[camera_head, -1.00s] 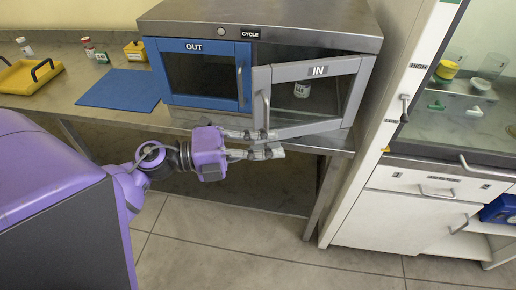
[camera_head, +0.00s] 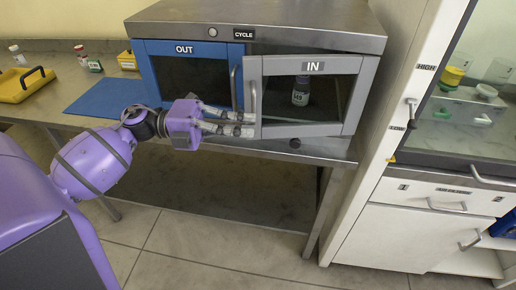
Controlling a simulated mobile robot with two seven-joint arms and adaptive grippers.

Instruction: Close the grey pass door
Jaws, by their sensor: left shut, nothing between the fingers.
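The grey pass door (camera_head: 350,92), marked IN, is on the right half of the steel pass box (camera_head: 290,15). It is hinged at its right side and stands slightly ajar, with a dark gap along its top. Its left edge stands out in front of the blue OUT door (camera_head: 153,85). Its upright handle (camera_head: 252,97) is near that edge. My left gripper (camera_head: 248,124) is shut and empty, with its fingertips in front of the door's lower left corner, just below the handle. I cannot tell whether they touch. My right gripper is out of view.
A labelled bottle (camera_head: 301,91) shows through the grey door's glass. A blue mat (camera_head: 105,100) and a yellow tray (camera_head: 22,85) lie on the bench to the left. A white cabinet with a glass sash (camera_head: 440,110) stands close on the right. Floor in front is clear.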

